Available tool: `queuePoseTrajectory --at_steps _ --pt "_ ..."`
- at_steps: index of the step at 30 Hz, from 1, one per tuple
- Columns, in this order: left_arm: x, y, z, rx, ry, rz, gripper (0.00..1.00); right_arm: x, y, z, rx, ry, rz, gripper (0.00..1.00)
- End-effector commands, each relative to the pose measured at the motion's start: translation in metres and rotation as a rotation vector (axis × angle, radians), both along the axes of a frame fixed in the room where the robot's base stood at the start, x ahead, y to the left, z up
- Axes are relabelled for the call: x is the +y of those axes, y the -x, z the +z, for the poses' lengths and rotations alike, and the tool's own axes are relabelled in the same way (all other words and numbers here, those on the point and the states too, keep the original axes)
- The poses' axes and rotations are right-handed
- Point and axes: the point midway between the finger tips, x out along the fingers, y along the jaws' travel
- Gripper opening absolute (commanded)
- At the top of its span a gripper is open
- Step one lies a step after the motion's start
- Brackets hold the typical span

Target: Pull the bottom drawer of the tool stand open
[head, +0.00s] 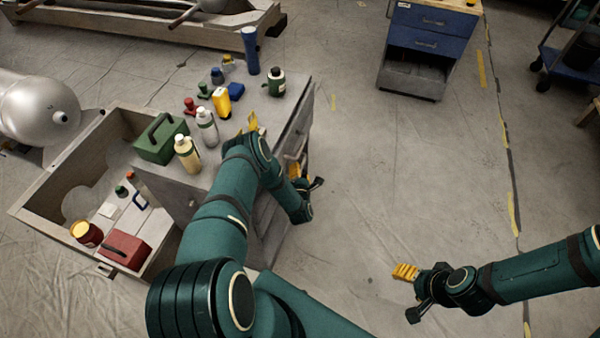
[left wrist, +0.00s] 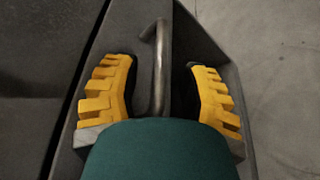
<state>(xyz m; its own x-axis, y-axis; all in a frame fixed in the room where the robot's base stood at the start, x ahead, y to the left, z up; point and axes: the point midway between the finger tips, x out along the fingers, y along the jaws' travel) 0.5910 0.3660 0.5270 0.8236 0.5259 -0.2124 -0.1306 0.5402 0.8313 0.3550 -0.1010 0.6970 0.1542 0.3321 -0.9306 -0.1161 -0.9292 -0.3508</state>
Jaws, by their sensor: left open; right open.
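The grey tool stand (head: 290,112) is left of centre in the head view, with its drawer front facing right and largely hidden by my left arm. My left gripper (head: 298,172) is at that front. In the left wrist view a metal bar handle (left wrist: 160,60) stands between the open yellow fingers of the left gripper (left wrist: 161,95), with a gap on each side. The handle is on a dark grey panel (left wrist: 140,15); I cannot tell which drawer it belongs to. My right gripper (head: 405,291) is open and empty over bare floor at lower right.
Bottles and a blue flashlight (head: 250,50) stand on the tool stand. A blue drawer cabinet (head: 430,45) stands at back right. The floor right of the stand is clear.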

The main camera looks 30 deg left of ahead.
Motion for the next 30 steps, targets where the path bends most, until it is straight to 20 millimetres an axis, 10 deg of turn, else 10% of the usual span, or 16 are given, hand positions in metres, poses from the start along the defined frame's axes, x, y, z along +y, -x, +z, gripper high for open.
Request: queuePoseTrajectory --at_steps 13,18,30 --pt "0.0056 -0.0091 -0.0015 -0.001 0.0 -0.001 0.43 -0.0001 -0.0008 -0.0028 -0.002 0.0 -0.001 0.61" --pt "0.0055 -0.009 -0.0015 0.0 0.0 0.0 0.0 -0.0001 -0.0007 -0.0028 -0.002 0.0 -0.001 0.61" --pt "0.0048 -0.0079 -0.0016 0.001 -0.001 0.001 0.0 0.0 -0.0004 -0.0023 -0.001 0.0 0.0 0.61"
